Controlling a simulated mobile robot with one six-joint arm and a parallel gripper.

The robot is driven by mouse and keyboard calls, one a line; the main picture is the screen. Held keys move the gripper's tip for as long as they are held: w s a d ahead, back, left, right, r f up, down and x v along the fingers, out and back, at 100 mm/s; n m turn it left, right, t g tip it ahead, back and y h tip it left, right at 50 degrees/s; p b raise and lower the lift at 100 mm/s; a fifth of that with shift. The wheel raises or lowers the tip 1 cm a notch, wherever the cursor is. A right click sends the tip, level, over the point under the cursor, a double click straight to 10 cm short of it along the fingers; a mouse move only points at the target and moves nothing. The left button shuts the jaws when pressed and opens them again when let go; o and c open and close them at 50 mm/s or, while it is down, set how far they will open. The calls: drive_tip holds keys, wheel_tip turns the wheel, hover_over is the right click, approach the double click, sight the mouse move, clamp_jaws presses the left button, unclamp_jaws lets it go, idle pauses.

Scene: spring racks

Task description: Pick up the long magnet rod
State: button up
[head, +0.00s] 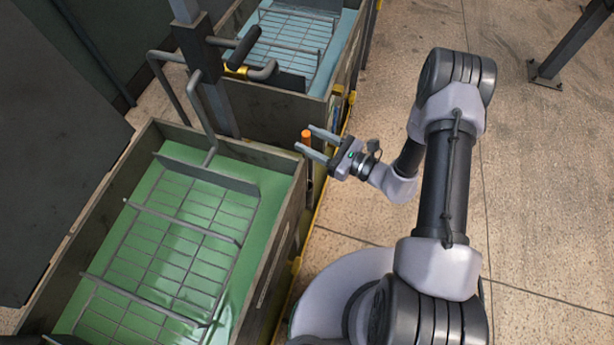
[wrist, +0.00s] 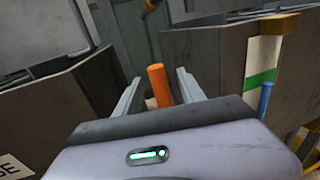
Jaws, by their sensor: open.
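In the wrist view the orange cylinder (wrist: 159,86) shows between the fingers, with a visible gap to each. A thinner blue rod (wrist: 264,101) stands to the right, outside the fingers. The lower ends of both rods are hidden, so I cannot tell which is longer.
The green tank (head: 292,170) holds a wire rack under liquid. A second tank (head: 296,104) with blue liquid stands behind it. Posts and bent pipes rise at the tanks' left side. The tiled floor (head: 545,180) on the right is mostly clear.

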drive_tip(key=b+x, duration=0.1)
drive_tip(key=x, duration=0.3)
drive_tip(key=shift+a, duration=0.25)
clamp_jaws()
idle(1.0)
